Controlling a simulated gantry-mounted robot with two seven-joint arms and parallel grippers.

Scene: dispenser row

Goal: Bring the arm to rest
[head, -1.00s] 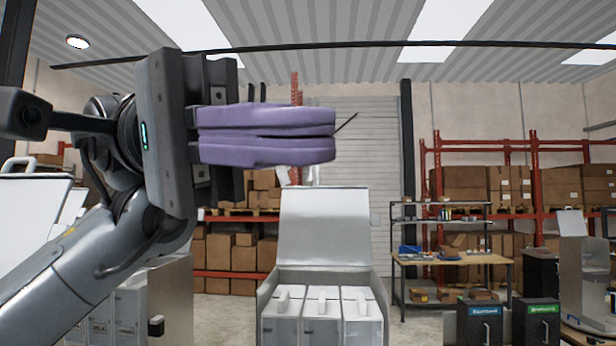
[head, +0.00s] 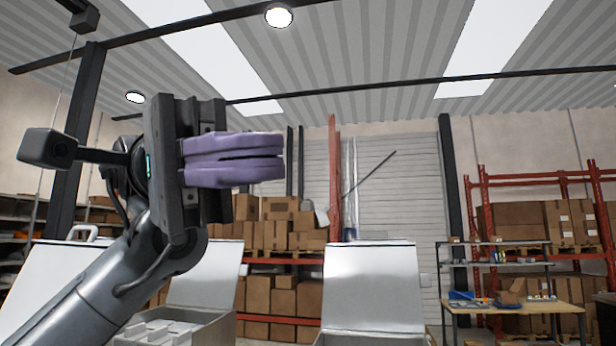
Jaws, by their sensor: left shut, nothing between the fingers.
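My left gripper (head: 282,158) is in the head view, raised at the left of centre. Its two purple padded fingers point right and lie together, with nothing held between them. My left arm (head: 105,295) rises from the lower left corner to the gripper. The gripper is in the air, apart from everything around it. My right gripper is not in view.
An open dispenser bin with a raised white lid (head: 372,290) stands at the bottom centre. Another open bin (head: 180,328) is partly behind my arm. A work table (head: 515,308) stands at right. Stacked boxes (head: 290,225) and red racks are behind. The air right of the gripper is clear.

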